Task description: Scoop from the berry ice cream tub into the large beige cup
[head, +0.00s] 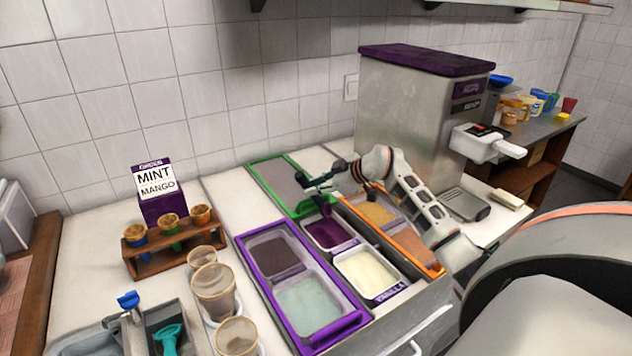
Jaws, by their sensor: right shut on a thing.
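The berry ice cream tub (318,241), filled with dark purple ice cream, sits in the counter behind the white vanilla tub. My right gripper (324,184) is above the back of the berry tub, shut on a scoop. Only a small purple part of the scoop (325,207) shows, low over the berry tub; I cannot tell whether it touches the ice cream. Beige cups stand in a row at the front left of the tubs. The middle one (214,291) looks the largest, and another large one (237,337) is nearer. My left gripper is not in view.
A purple-framed well (310,340) holds brown and mint tubs. An orange-framed well (436,269) lies right of berry, a green-framed one (267,180) behind. A steel machine (408,100) stands at the back. A wooden cone rack (165,259) and sign box (162,206) stand left.

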